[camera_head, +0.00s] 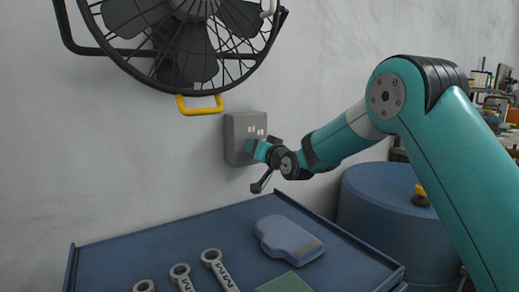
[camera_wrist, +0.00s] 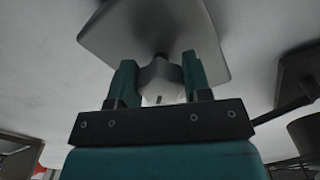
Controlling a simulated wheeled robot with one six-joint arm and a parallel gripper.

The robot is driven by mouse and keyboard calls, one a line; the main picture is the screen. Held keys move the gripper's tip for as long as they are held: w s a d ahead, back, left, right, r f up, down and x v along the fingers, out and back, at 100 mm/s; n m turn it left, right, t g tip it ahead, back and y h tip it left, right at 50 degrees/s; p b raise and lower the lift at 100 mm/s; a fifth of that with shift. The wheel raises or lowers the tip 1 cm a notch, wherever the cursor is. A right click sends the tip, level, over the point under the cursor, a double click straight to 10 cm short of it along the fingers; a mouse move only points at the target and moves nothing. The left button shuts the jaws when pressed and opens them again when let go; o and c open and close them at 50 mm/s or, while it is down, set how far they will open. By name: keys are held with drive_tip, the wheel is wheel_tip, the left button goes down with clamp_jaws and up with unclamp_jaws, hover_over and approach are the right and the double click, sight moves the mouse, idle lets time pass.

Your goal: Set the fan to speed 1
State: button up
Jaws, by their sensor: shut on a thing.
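A black-bladed fan (camera_head: 185,55) in a round wire cage hangs on the wall at the upper left of the head view, with a yellow handle below it. A grey control box (camera_head: 238,128) is fixed to the wall below and right of the fan. The box (camera_wrist: 155,35) also fills the top of the wrist view. A light grey knob (camera_wrist: 160,78) sits on the box. My gripper (camera_head: 254,150) is at the lower front of the box. In the wrist view its two teal fingers (camera_wrist: 160,80) are closed around the knob. The knob's speed marks are not readable.
A blue tray-like surface (camera_head: 150,250) lies below the box, holding several wrenches (camera_head: 220,268), a blue-grey case (camera_head: 288,240) and a green flat item (camera_head: 285,284). A blue drum (camera_head: 395,215) stands at the right. Open space lies between the tray and box.

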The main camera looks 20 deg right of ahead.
drive_tip(key=o, duration=0.9)
drive_tip(key=shift+w+d+r, duration=0.1)
drive_tip(key=shift+d+r, duration=0.05)
drive_tip(key=shift+d, duration=0.1)
drive_tip(key=shift+a, duration=0.1)
drive_tip(key=b+v, duration=0.4)
drive_tip(key=v, duration=1.3)
drive_tip(key=shift+s, duration=0.25)
